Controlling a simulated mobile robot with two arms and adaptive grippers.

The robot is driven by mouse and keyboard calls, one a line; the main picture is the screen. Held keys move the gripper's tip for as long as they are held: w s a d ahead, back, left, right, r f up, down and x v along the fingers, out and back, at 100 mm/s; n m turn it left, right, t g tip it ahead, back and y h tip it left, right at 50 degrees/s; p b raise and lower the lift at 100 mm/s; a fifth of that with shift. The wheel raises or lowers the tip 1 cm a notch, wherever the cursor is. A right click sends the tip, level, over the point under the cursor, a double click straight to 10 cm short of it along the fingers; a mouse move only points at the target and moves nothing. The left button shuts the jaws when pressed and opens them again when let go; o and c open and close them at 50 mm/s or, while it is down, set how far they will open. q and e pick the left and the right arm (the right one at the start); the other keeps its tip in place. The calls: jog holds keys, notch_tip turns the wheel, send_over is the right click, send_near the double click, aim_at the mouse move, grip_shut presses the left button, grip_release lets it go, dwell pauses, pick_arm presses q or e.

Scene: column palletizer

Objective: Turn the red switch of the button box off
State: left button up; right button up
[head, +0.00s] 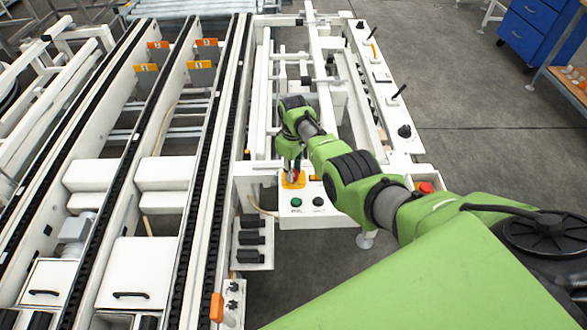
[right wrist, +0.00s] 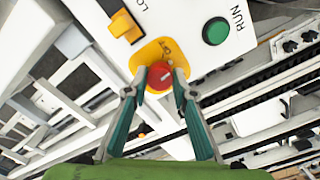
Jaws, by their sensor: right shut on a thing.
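The button box (head: 346,212) is a white panel in the middle of the head view, beside the conveyor. Its red switch (right wrist: 160,77) is a round red knob with a white line, set on a yellow plate (right wrist: 146,52) with partly hidden lettering. In the right wrist view the white line slants up to the right. My right gripper (right wrist: 154,85) is shut on the red switch, one finger on each side. In the head view my right gripper (head: 293,168) reaches down onto the yellow plate and mostly hides the knob. My left gripper is not in view.
A green button (right wrist: 215,31) marked RUN and a yellow-orange control (right wrist: 125,27) sit near the switch. White conveyor rails (head: 225,165) run along the left; open floor (head: 470,110) lies right.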

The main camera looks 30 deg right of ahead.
jog(key=n, duration=0.3)
jog(key=shift+n, duration=2.2)
jog(key=o, duration=1.1)
notch_tip(320, 180, up, 12)
